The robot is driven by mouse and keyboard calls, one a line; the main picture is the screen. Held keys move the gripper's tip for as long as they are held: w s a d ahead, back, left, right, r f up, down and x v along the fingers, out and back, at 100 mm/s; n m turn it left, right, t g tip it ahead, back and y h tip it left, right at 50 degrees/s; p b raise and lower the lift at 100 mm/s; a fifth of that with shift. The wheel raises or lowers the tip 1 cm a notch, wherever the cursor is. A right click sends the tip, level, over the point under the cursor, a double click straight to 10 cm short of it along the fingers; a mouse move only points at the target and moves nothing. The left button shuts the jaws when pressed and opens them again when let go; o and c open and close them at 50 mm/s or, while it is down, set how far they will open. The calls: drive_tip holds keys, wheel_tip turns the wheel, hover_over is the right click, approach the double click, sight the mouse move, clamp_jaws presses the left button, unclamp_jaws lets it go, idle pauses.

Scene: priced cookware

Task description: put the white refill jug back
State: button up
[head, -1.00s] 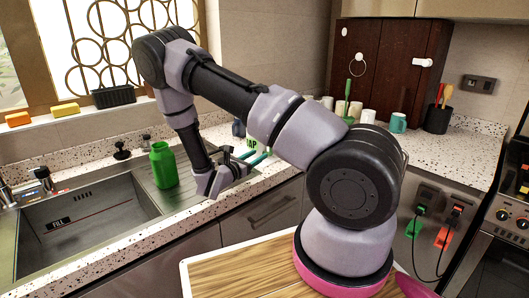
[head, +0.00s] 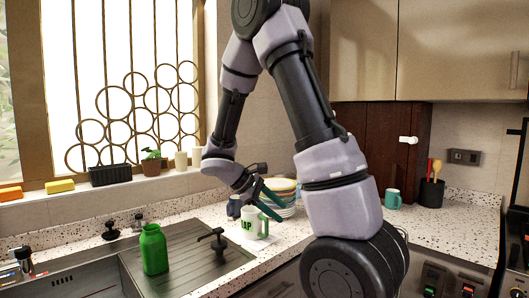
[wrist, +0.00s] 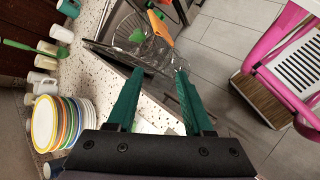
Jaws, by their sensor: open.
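A white jug with green lettering (head: 250,224), of which "AP" is readable, stands upright on the speckled counter behind the drainboard in the head view. My gripper (head: 268,198) has teal fingers, which are at the jug's upper right and partly overlap it in the picture. Whether they touch it I cannot tell. In the wrist view my gripper (wrist: 160,74) is open, its two fingers wide apart. A pale patch shows low between them, but I cannot tell whether it is the jug. A green bottle (head: 153,250) stands on the drainboard.
A stack of plates (head: 284,190) stands close behind my gripper. A teal mug (head: 392,199) and a black utensil holder (head: 431,193) stand farther right. A black tap (head: 217,240) rises by the drainboard (head: 190,262). The sill holds a potted plant (head: 151,163).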

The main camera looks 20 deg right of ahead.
drive_tip(key=s+a+r+m+t+y, duration=0.4)
drive_tip(key=s+r+m+y, duration=0.1)
drive_tip(key=r, duration=0.5)
drive_tip(key=s+a+r+m+t+y, duration=0.4)
drive_tip(key=s+a+r+m+y, duration=0.1)
drive_tip(key=r, duration=0.4)
drive_tip(key=s+m+y, duration=0.1)
drive_tip(key=s+m, duration=0.1)
drive_tip(key=shift+s+a+r+t, duration=0.15)
drive_tip(key=shift+s+r+t, duration=0.15)
drive_tip(key=shift+r, duration=0.05)
